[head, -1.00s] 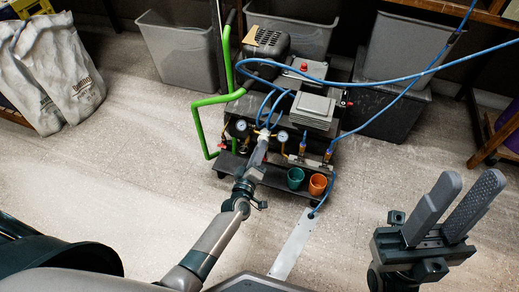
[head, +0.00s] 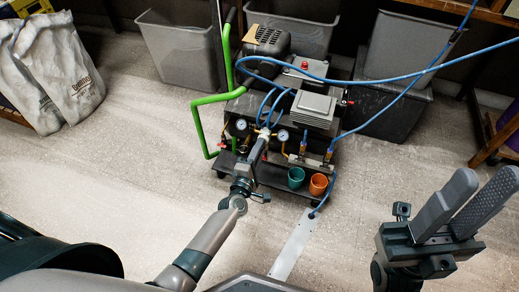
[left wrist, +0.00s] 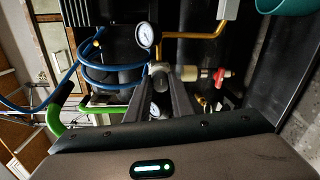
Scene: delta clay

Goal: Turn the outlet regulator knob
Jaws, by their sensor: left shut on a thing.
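The compressor (head: 268,110) stands on a low dark wheeled cart, with gauges and regulators along its near side. My left gripper (head: 263,138) reaches the regulator row between two round gauges. In the left wrist view its two fingers (left wrist: 160,78) close on the outlet regulator knob (left wrist: 160,68), which is mostly hidden between the tips. One white gauge (left wrist: 145,35) shows just above the fingertips and another (left wrist: 155,110) shows between the fingers. My right gripper (head: 486,200) is empty, its fingers apart, over bare floor at the lower right.
Blue hoses (head: 400,78) loop over the compressor and run to the upper right. A green pipe (head: 197,120) stands at its left. A green cup (head: 296,177) and an orange cup (head: 318,184) sit at the cart's front. Grey bins (head: 180,50) stand behind.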

